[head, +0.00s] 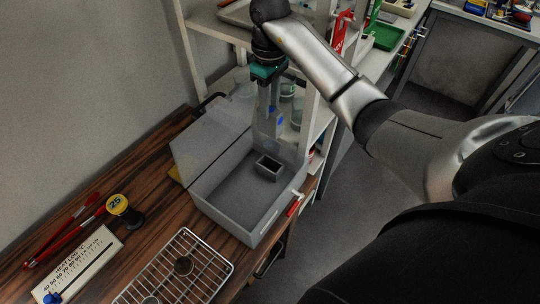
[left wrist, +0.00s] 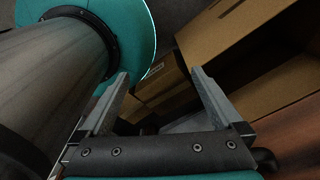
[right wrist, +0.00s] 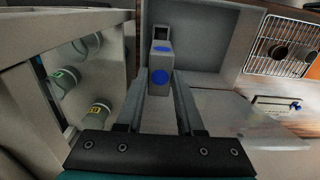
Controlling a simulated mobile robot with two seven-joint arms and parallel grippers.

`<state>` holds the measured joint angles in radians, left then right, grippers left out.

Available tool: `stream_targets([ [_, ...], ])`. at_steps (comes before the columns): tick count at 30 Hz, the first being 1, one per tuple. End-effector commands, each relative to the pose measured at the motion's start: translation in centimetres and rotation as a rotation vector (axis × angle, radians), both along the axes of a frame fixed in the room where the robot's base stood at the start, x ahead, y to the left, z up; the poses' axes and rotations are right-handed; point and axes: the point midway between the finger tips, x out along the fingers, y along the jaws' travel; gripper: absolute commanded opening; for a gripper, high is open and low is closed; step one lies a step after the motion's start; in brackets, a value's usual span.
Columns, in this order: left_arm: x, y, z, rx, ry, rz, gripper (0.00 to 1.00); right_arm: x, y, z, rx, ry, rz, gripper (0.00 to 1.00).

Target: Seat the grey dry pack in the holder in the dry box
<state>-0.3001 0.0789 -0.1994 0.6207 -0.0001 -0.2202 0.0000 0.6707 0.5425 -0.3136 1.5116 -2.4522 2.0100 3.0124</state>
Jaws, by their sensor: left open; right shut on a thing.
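My right gripper (head: 268,118) is shut on the grey dry pack (right wrist: 160,62), a small grey block with blue round spots. It holds the pack above the open dry box (head: 228,219). The holder (head: 268,167), a small grey square cup with a dark opening, stands on the box floor near its far right side. In the right wrist view the holder (right wrist: 161,33) shows just beyond the pack, and the pack is apart from it. My left gripper (left wrist: 160,85) is open and empty, away from the box; it is outside the head view.
The box's pale lid (head: 212,145) stands open at the back left. Shelves with jars (right wrist: 82,45) stand close beside the right gripper.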

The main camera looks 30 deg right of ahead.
Motion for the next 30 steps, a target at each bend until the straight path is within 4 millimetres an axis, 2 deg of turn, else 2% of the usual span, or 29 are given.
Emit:
stream_targets([
  [1,0.0,0.0,-1.2,0.0,0.0,0.0,1.0,0.0,0.0,-1.1,0.0,-0.001,0.001,0.0],
  [3,0.0,0.0,-2.1,0.0,0.0,0.0,1.0,0.0,0.0,-2.0,0.0,-0.001,0.002,0.0],
  [17,0.0,0.0,-7.9,0.001,0.0,0.0,1.0,0.0,0.0,-7.9,0.0,0.001,0.003,0.0],
  [21,0.0,0.0,-9.6,0.001,0.001,0.0,1.0,-0.1,0.1,-10.3,0.001,0.002,0.003,0.0],
  [24,0.0,0.1,-10.2,0.001,0.001,0.0,1.0,-0.1,0.1,-12.1,0.003,0.004,0.004,0.0],
  [30,0.0,0.0,-10.7,0.0,0.001,-0.001,1.0,-0.1,0.1,-14.2,0.001,0.004,0.004,0.0],
])
